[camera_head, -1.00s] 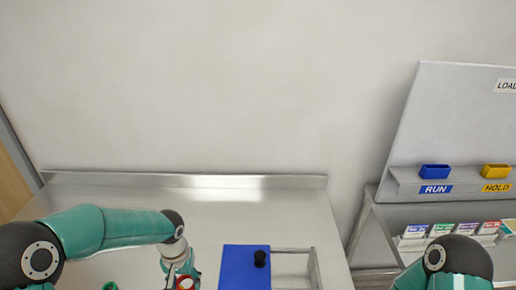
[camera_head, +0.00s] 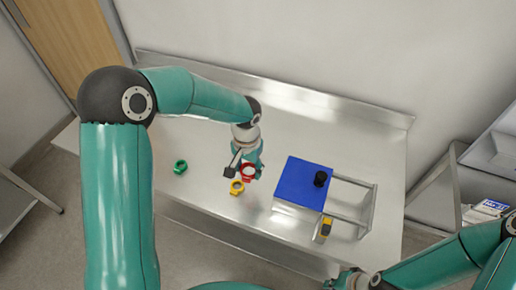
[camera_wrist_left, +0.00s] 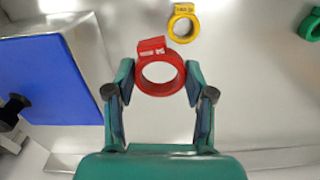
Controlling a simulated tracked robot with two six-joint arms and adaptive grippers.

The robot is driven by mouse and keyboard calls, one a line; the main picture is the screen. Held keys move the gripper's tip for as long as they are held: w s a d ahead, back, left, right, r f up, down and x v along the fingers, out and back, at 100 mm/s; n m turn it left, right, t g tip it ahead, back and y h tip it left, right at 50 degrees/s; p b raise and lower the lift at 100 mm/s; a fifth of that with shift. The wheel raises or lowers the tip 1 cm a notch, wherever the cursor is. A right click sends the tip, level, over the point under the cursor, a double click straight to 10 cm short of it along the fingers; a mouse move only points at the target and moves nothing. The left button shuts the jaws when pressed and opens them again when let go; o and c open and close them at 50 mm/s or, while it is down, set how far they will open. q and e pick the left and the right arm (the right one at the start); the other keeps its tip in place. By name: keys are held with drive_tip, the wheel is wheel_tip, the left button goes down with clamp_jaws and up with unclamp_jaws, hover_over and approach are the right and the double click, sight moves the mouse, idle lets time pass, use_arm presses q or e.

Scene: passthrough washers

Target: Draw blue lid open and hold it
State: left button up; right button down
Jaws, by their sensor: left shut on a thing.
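The blue lid (camera_head: 302,182) is a flat square panel with a black knob (camera_head: 320,179) near its right edge. It lies over the left part of a metal frame, with bare rails (camera_head: 350,200) to its right. My left gripper (camera_head: 246,168) is left of the lid, apart from it, and shut on a red ring (camera_head: 250,176). In the left wrist view the red ring (camera_wrist_left: 160,72) sits between the fingertips (camera_wrist_left: 160,80), with the blue lid (camera_wrist_left: 50,82) at the left. My right gripper (camera_head: 345,281) is at the bottom edge, mostly cut off; its fingers are unclear.
A yellow ring (camera_head: 237,187) and a green ring (camera_head: 180,166) lie on the steel table (camera_head: 210,140). A small yellow and dark item (camera_head: 326,228) is at the frame's front. A raised lip runs along the table's back. Bare table lies behind the lid.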

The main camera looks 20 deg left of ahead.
use_arm(q)
drive_tip(key=w+d+r+m, duration=0.3)
drive_tip(key=d+r+m, duration=0.2)
drive_tip(key=d+r, duration=0.7)
drive_tip(key=shift+d+r, duration=0.3)
drive_tip(key=shift+d, duration=0.05)
drive_tip(key=shift+w, duration=0.15)
